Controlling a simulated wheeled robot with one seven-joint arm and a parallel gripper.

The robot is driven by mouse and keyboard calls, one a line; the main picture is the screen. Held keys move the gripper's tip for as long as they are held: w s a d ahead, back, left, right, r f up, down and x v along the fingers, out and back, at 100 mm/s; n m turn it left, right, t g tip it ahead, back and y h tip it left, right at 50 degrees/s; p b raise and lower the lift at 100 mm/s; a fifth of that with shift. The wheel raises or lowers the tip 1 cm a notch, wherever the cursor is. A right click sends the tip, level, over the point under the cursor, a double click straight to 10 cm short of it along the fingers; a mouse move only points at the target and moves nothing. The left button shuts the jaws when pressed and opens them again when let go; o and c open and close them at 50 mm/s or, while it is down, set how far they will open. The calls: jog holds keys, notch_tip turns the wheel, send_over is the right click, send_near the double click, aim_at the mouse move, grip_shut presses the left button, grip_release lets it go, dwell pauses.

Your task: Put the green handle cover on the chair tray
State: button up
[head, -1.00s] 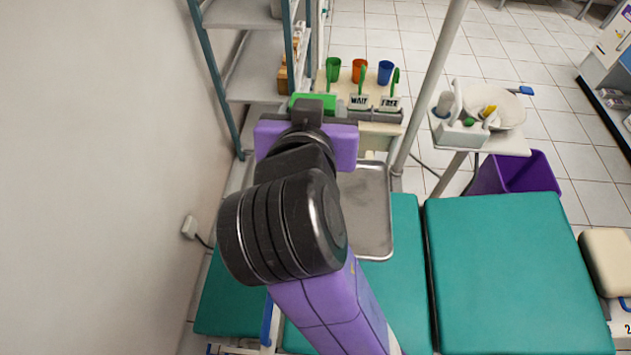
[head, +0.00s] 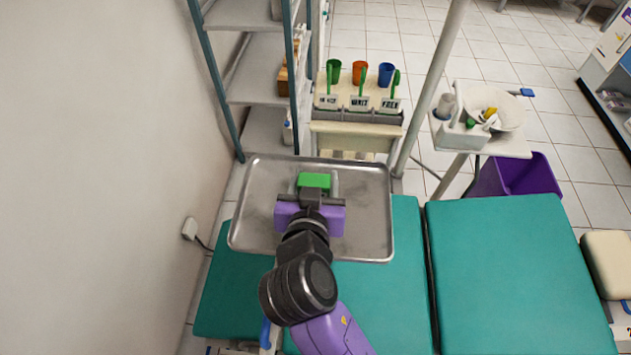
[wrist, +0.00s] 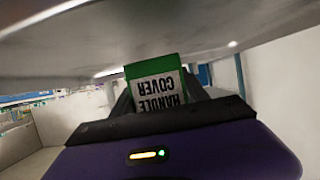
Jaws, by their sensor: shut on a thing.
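The green handle cover (head: 313,180) is between the fingers of my gripper (head: 317,186), which is shut on it. In the wrist view the cover (wrist: 156,75) shows a white label reading HANDLE COVER, upside down. The chair tray (head: 262,205) is a shallow grey metal tray with a raised rim. In the head view my gripper and the cover are over the middle of the tray. In the wrist view the tray's grey surface (wrist: 210,35) lies close to the cover. I cannot tell whether the cover touches the tray.
The tray looks otherwise empty. Behind it stands a rack (head: 357,112) with labelled slots and green, orange and blue cups. A metal pole (head: 432,85) rises right of the tray. A shelf unit (head: 262,75) stands at the back left, beside the wall. Teal chair cushions (head: 510,270) lie right.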

jog(key=shift+f, duration=0.55)
jog(key=shift+f, duration=0.2)
jog(key=o, duration=1.3)
jog(key=shift+r, duration=0.1)
jog(key=shift+r, duration=0.15)
jog(key=b+v, duration=0.1)
jog(key=v, duration=1.1)
